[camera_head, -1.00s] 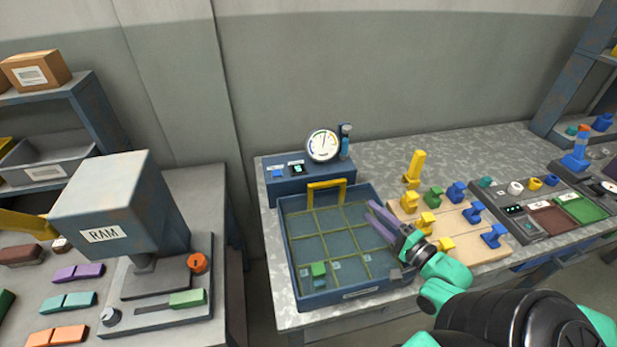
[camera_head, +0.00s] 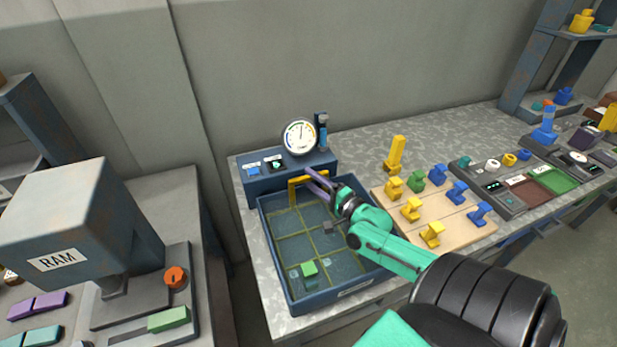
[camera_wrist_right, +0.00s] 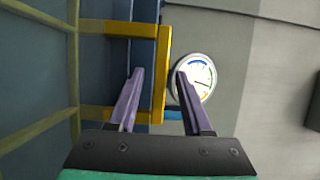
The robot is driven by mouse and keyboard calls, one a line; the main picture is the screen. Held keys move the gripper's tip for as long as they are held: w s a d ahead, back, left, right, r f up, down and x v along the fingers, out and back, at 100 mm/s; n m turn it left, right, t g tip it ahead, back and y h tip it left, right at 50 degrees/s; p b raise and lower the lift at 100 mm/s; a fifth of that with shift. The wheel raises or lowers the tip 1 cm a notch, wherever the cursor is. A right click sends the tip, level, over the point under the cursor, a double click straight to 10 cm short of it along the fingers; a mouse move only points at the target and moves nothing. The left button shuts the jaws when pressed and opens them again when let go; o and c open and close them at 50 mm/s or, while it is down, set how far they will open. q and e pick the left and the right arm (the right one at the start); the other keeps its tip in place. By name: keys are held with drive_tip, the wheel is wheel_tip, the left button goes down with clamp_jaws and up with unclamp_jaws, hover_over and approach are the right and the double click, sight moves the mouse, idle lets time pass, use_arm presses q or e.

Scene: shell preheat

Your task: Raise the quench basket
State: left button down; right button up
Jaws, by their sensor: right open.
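The quench basket is a yellow wire grid (camera_head: 293,236) inside a dark blue tank (camera_head: 274,255), with a yellow handle (camera_head: 293,190) standing at the tank's back edge. Contact cannot be told. My left gripper is out of view.
A control box (camera_head: 255,185) with a round gauge (camera_head: 299,137) stands just behind the tank. A wooden board (camera_head: 450,228) with yellow, green and blue pieces lies to its right. A grey RAM press (camera_head: 75,225) stands on the left bench.

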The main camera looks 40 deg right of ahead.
drive_tip(key=shift+w, duration=0.9)
drive_tip(key=shift+c, duration=0.3)
clamp_jaws()
idle(0.4)
drive_tip(key=shift+r, duration=0.1)
